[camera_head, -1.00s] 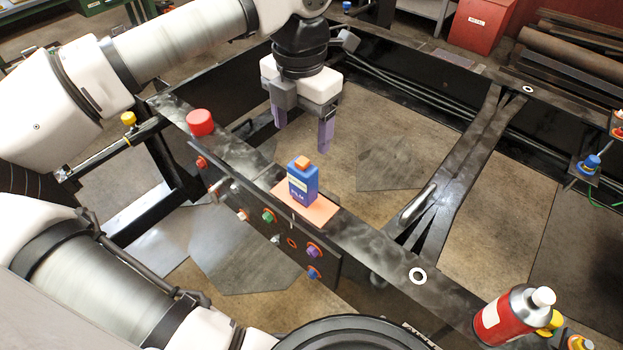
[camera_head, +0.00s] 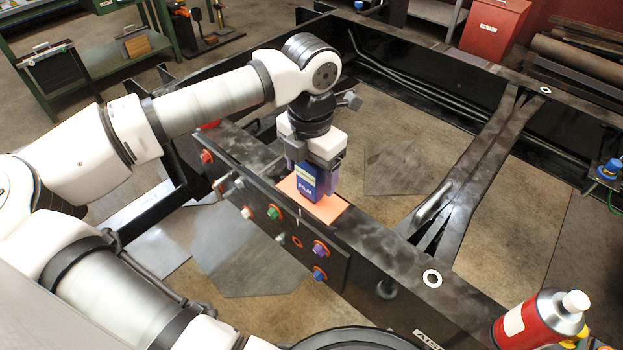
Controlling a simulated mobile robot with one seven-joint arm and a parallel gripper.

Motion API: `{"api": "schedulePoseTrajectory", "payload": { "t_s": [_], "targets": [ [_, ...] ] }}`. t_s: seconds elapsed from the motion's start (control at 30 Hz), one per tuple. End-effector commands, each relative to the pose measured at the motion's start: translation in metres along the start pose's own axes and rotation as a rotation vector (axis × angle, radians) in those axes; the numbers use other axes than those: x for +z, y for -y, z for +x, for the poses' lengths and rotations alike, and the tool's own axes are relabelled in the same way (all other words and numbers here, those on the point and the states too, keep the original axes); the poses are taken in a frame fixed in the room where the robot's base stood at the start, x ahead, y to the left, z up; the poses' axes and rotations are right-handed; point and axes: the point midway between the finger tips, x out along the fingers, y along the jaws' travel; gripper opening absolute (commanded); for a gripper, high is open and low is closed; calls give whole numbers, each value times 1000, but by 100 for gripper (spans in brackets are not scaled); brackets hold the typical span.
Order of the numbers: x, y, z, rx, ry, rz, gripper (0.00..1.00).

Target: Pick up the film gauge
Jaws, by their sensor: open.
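The film gauge (camera_head: 306,184) is a small blue box with a label reading "FILM". It stands upright on an orange pad (camera_head: 329,211) on the black chassis rail. My gripper (camera_head: 311,178) points down over it, with the purple fingers open around the gauge, one on the left and one on the right. The gauge's orange top is hidden by my gripper. I cannot tell whether the fingers touch its sides.
A panel with coloured knobs (camera_head: 274,212) is fixed along the rail's near side. A red bottle (camera_head: 535,322) stands on the rail at the lower right. A red cap (camera_head: 211,125) is partly hidden behind my arm.

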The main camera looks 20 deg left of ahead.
Motion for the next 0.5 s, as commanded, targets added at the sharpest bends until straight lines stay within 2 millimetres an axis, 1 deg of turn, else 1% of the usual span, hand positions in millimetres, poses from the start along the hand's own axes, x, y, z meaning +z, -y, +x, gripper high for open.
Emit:
{"api": "schedulePoseTrajectory", "payload": {
  "t_s": [0.03, 0.2, 0.5],
  "targets": [
    [0, 0, 2, 0, 0, 0, 73],
    [0, 0, 1, 0, 0, 0, 73],
    [0, 0, 1, 0, 0, 0, 33]
  ]
}}
